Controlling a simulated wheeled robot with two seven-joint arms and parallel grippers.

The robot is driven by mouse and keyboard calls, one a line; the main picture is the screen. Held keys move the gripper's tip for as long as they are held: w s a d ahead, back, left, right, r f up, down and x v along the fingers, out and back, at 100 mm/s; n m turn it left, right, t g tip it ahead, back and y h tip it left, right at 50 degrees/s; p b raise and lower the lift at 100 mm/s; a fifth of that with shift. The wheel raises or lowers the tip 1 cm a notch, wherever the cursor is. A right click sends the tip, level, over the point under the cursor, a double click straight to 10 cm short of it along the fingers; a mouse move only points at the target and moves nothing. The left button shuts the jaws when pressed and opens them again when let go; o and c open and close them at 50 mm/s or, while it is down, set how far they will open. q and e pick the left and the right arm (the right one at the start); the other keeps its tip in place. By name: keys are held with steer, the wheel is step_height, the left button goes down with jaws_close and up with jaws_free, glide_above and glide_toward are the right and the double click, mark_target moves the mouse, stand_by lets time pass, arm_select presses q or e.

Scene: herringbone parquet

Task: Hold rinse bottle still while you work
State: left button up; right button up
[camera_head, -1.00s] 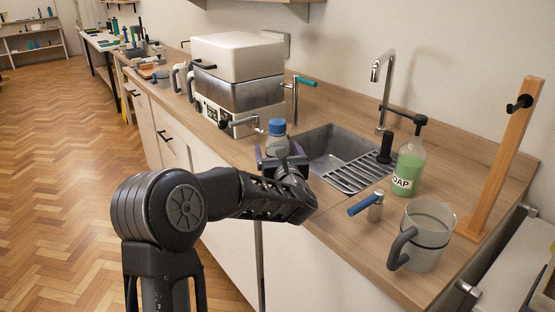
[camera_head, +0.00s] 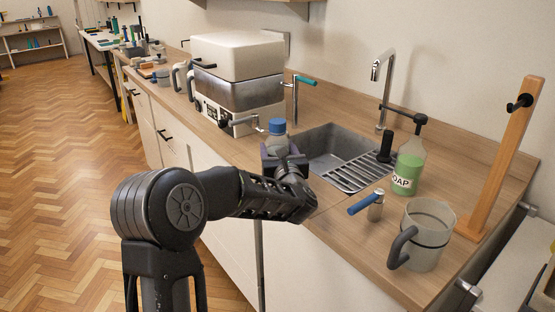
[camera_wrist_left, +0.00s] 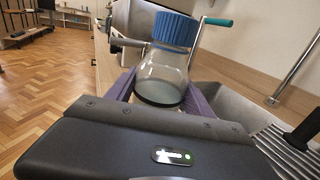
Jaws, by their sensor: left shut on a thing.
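The rinse bottle, clear with a blue cap (camera_head: 277,127), stands upright at the left end of the sink, near the counter's front edge. My left gripper (camera_head: 283,158) is shut around its body. The bottle's lower part is hidden by the gripper. My right gripper is not in view.
The sink (camera_head: 325,143) with a drain rack (camera_head: 352,172) lies just right of the bottle. A white-topped machine (camera_head: 238,75) stands behind left.

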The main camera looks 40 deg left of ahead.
mark_target(278, 121)
arm_select(q)
jaws_close()
steer(key=shift+r, duration=0.2)
step_height(278, 121, up, 10)
steer(key=shift+f, duration=0.1)
stand_by(0.4)
stand_by(0.4)
steer(key=shift+o, duration=2.3)
jaws_free()
jaws_close()
